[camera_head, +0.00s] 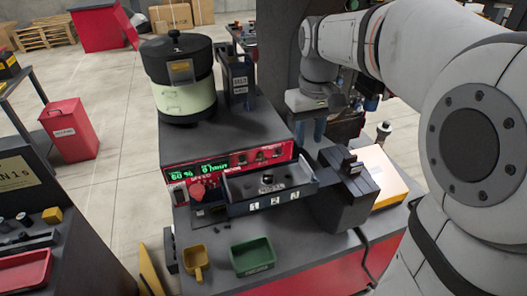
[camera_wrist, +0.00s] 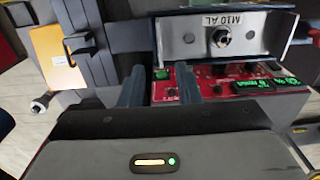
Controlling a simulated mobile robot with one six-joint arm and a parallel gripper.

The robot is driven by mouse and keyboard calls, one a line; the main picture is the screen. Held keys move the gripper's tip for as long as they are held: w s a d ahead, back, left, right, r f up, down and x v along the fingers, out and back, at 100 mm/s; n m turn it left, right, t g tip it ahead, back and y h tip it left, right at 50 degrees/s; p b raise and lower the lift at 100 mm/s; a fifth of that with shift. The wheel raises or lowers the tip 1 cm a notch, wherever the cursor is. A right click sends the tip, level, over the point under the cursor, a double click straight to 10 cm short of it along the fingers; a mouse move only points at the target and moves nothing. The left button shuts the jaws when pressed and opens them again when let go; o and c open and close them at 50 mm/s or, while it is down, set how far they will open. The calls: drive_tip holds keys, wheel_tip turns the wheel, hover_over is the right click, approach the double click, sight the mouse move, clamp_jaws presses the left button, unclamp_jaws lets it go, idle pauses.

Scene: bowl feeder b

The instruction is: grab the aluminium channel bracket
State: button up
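I cannot pick out the aluminium channel bracket for certain. A pale metallic, channel-like surface marked M10 AL (camera_wrist: 182,45) shows at the top of the wrist view, with a nut-like part (camera_wrist: 221,37) on it. It appears to be the floor of the dark tray (camera_head: 240,207) in the head view, which holds a small dark part (camera_head: 267,179). My gripper (camera_head: 310,143) is open and empty, to the right of and above the tray. In the wrist view its two fingers (camera_wrist: 161,88) stand apart, left of and below the M10 AL surface.
A red control panel (camera_head: 180,171) stands behind the tray, below the bowl feeder (camera_head: 185,100). A dark box-like unit (camera_head: 340,205) is close on the right, beside an orange-edged pale panel (camera_head: 382,170). A green bin (camera_head: 252,256) and yellow scoop (camera_head: 196,260) are in front.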

sight(307, 164)
drive_tip(key=f, duration=0.2)
drive_tip(key=f+p, duration=0.1)
drive_tip(key=f, duration=0.3)
drive_tip(key=shift+s+d+f, duration=0.1)
drive_tip(key=shift+s+f, duration=0.1)
drive_tip(key=shift+s, duration=0.1)
drive_tip(key=shift+f, duration=0.55)
drive_tip(key=shift+c, duration=0.4)
clamp_jaws()
